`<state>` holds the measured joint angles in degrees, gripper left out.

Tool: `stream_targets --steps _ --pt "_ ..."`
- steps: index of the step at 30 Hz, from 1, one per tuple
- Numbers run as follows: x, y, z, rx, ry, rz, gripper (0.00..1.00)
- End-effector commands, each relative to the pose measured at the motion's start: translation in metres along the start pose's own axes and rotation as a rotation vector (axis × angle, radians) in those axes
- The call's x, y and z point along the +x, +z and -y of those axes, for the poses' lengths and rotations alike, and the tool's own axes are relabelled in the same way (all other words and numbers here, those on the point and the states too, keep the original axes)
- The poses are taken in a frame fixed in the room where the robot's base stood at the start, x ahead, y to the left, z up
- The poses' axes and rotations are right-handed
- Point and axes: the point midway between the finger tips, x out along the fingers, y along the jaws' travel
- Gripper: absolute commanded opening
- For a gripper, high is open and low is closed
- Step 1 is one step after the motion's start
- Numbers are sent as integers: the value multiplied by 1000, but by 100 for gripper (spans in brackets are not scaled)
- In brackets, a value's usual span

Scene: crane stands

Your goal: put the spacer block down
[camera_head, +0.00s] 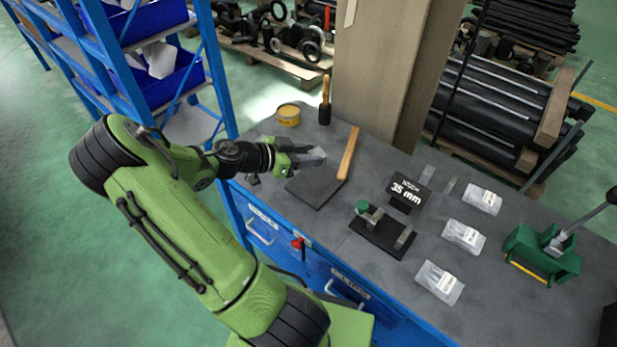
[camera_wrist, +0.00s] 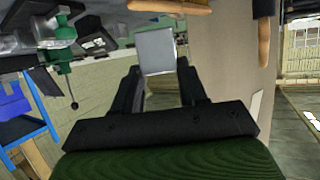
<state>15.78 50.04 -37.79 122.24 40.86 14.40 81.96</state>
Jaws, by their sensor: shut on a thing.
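My gripper (camera_head: 303,158) is over the left end of the grey workbench (camera_head: 335,235). It is shut on a small grey metal spacer block (camera_head: 317,155). In the wrist view the block (camera_wrist: 155,51) sits between the two black fingertips (camera_wrist: 157,72), with its flat pale face showing. In the head view the block appears above the far edge of a dark square pad (camera_head: 313,191). I cannot tell the exact gap below the block.
A wooden handle (camera_head: 348,153) lies just right of the block. A yellow tin (camera_head: 288,116) and an upright handled tool (camera_head: 325,103) stand behind. A "35 mm" sign (camera_head: 408,189), green-knobbed fixture (camera_head: 381,233), several bags (camera_head: 464,237) and green press (camera_head: 541,254) are to the right.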

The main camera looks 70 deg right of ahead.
Motion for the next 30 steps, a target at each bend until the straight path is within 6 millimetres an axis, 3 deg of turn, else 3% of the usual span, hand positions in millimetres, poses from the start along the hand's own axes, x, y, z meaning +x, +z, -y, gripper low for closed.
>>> stream_targets --steps 1,11,22,23,27,30 --pt "6 11 0 -3 2 -4 1" --pt "25 58 0 -1 2 -3 1" --pt "27 63 0 2 -1 -1 1" --pt "26 64 0 2 -1 0 43" --pt "26 62 0 1 -1 0 65" --pt "26 62 0 1 -1 0 67"
